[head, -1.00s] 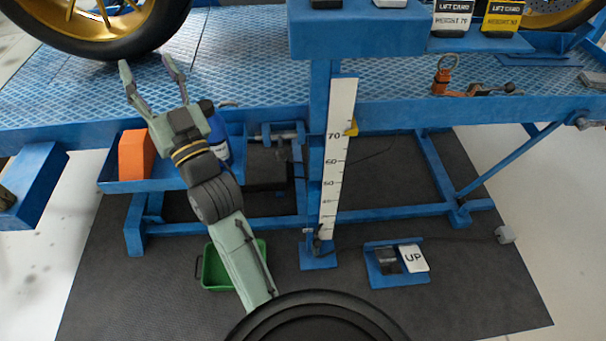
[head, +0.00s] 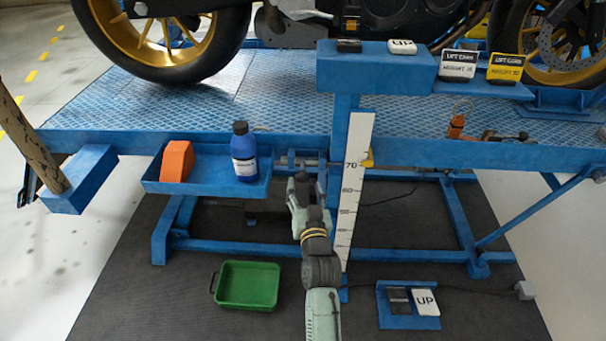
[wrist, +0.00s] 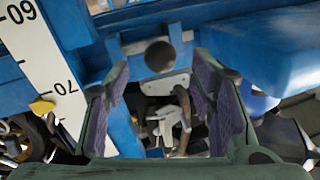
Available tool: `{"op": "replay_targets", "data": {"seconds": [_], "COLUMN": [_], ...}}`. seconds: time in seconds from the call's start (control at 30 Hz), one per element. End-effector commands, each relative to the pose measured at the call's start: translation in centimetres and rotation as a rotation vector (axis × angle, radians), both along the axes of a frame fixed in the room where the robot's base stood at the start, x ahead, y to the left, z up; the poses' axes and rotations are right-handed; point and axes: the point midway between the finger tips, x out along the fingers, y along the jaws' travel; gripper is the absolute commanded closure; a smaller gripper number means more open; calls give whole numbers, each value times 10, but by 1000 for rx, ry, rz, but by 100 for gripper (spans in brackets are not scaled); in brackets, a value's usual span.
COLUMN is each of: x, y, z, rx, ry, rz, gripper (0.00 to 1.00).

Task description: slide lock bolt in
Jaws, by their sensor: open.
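The lock bolt (head: 311,162) appears to be the grey bar in the blue bracket under the lift table's front edge, left of the height scale. My gripper (head: 307,180) is just in front of it and partly hides it in the head view. In the wrist view my gripper (wrist: 160,78) is open, one finger at each side. A dark round end (wrist: 158,55), which seems to belong to the bolt, shows between the fingertips with clear space on both sides. I cannot tell how deep the bolt sits.
The height scale (head: 353,190) stands close to the right of my gripper. A blue tray (head: 205,187) with an orange block (head: 177,161) and blue bottle (head: 244,152) is to the left. A green bin (head: 247,285) and an UP pedal (head: 426,302) are on the floor mat.

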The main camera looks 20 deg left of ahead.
Motion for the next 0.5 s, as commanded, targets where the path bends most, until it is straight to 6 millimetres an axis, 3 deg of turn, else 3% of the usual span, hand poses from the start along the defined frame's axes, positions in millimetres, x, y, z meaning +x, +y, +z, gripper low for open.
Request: {"op": "replay_targets", "data": {"seconds": [0.23,0.5], "x": [37,49], "y": [20,26], "z": [2,1], "rx": [2,1], "ry": [0,0], "rz": [1,0], "gripper": [50,50]}}
